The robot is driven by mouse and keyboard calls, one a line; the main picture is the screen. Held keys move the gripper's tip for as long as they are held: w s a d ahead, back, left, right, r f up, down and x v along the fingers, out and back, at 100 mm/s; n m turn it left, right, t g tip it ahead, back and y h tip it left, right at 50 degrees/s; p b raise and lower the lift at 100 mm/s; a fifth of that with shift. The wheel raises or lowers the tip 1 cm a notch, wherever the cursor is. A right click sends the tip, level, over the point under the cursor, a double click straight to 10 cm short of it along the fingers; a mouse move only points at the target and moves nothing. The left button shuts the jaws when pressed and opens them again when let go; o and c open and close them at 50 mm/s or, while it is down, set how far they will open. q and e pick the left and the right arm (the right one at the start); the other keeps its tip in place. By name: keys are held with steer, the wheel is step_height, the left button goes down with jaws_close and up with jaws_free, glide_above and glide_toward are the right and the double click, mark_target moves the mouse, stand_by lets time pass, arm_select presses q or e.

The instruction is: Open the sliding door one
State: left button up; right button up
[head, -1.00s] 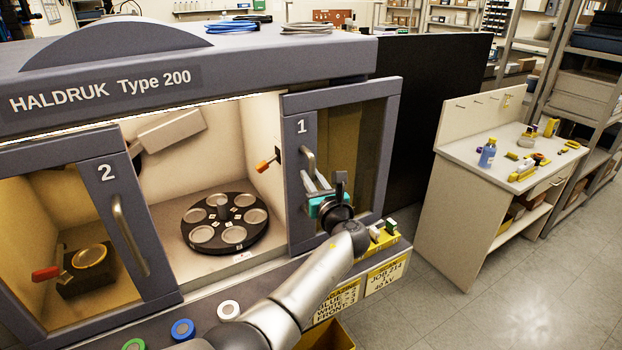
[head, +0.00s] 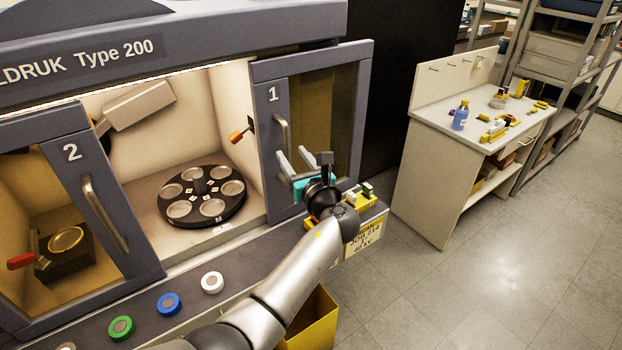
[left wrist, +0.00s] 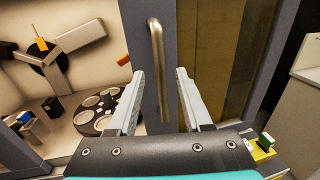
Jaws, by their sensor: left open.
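Sliding door one (head: 268,165) is the grey-framed door marked "1" at the right of the HALDRUK Type 200 cabinet. It stands at the right side, with the chamber exposed to its left. Its upright metal handle (head: 283,132) is on its left frame bar. My left gripper (head: 294,156) is open at the lower part of this handle. In the left wrist view the handle (left wrist: 155,45) appears between the two spread fingers, with no visible grip; I cannot tell whether it lies between them in depth. My right gripper is not in view.
Door two (head: 125,200) with its handle is at the left. A black sample turntable (head: 203,222) sits in the chamber. Coloured buttons (head: 168,304) line the front ledge. A yellow bin (head: 312,325) is below my arm. A side bench (head: 420,170) and open floor are right.

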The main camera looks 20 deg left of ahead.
arm_select(q)
steer(key=v, duration=1)
steer(key=shift+d, duration=0.1)
steer(key=s+f+n+g+h+b, duration=0.3)
steer(key=s+f, duration=0.2)
steer(key=f, duration=1)
steer(key=s+a+f+n+g+h+b, duration=0.15)
steer(key=s+f, duration=0.35)
steer(key=f, duration=1)
steer(key=s+f+n+g+h+b, duration=0.3)
steer(key=s+f+n, duration=0.15)
steer(key=f, duration=0.95)
steer(key=s+a+f+n+g+h+b, duration=0.1)
steer(key=s+f+n, duration=0.4)
steer(key=s, duration=0.6)
steer(key=s+a+f+n+g+h+b, duration=0.1)
steer(key=s+a+f+n+g+b, duration=0.1)
steer(key=s+f+n, duration=0.4)
steer(key=s+a+f+n+g+h+b, duration=0.1)
steer(key=s+f+n+g+b, duration=0.1)
steer(key=s+f+n, duration=0.4)
steer(key=s+f+b, duration=0.1)
steer(key=s+f, duration=0.3)
steer(key=s, duration=0.6)
steer(key=shift+s+a+f+g+b, duration=0.3)
steer(key=shift+s+g, duration=0.05)
steer(key=shift+s, duration=0.05)
